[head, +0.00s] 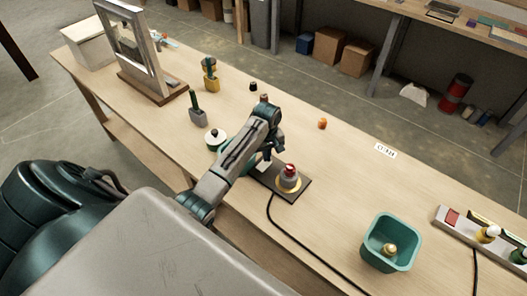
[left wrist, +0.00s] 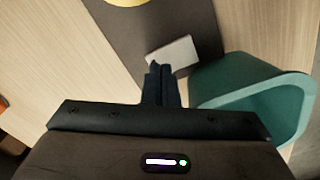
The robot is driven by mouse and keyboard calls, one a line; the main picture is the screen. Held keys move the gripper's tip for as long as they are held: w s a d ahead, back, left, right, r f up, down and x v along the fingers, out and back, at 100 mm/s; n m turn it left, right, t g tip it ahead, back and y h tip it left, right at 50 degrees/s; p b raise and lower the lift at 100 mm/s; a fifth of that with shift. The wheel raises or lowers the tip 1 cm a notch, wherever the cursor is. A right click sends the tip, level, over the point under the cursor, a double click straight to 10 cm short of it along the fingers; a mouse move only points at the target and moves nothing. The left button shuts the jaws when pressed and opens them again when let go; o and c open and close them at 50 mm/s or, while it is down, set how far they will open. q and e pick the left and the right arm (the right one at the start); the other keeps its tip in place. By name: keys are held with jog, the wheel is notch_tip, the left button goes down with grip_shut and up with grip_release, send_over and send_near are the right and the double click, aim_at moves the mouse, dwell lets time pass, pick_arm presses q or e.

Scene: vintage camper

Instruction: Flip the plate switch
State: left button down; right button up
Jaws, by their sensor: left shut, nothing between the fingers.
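The dark switch plate (head: 297,192) lies on the workbench, with a red-topped bulb (head: 290,170) in a round base on its right part. A small white switch (head: 263,165) sits at the plate's left end, partly hidden by my left gripper (head: 270,153). In the left wrist view, the white switch (left wrist: 178,52) lies tilted on the dark plate (left wrist: 188,15). My left gripper's fingers (left wrist: 160,68) are shut and empty, with their tips at the switch's near edge. I cannot tell whether they touch it. My right gripper is not in view.
A teal bin (left wrist: 258,95) stands close to the right of the fingers in the left wrist view. Another teal bin (head: 374,246) stands at the front right. A black cable (head: 288,238) runs from the plate. An orange object (head: 322,123) lies behind; bench around it is clear.

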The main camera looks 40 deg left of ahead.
pick_arm(q)
jog(key=shift+f, duration=0.5)
jog(key=shift+r+p, duration=0.65)
jog(key=shift+r, duration=2.9)
